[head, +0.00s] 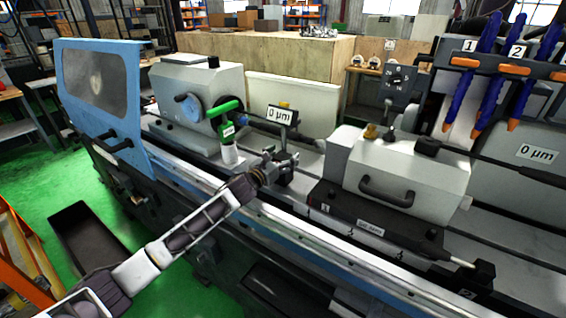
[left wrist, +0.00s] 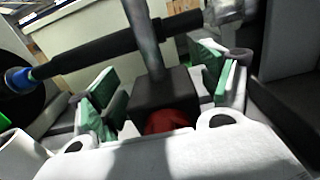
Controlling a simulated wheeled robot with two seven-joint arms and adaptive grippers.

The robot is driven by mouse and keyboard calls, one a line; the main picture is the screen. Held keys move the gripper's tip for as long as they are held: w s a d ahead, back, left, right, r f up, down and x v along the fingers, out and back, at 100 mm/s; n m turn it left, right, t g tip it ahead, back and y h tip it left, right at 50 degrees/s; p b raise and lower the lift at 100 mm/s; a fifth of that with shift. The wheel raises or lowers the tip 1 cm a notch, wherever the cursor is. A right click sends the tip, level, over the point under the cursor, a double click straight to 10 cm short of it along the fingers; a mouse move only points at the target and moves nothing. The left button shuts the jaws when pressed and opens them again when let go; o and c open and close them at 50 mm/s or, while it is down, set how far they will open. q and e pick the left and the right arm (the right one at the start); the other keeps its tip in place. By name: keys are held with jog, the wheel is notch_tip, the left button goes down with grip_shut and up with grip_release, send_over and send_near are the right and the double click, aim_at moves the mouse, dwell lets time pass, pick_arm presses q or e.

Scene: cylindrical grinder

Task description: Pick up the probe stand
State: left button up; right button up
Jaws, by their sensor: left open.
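A red part sits low on the block's near face. In the left wrist view my left gripper (left wrist: 160,85) is open, with green-padded fingers on either side of the block. I cannot tell whether the pads touch it. My right gripper is out of view.
The grey tailstock (head: 410,170) lies to the right, and the blue guard door (head: 100,100) to the left. The bed rail (head: 330,235) runs in front.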

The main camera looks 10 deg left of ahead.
pick_arm(q)
jog(key=shift+c, duration=0.2)
grip_shut()
dwell(0.5)
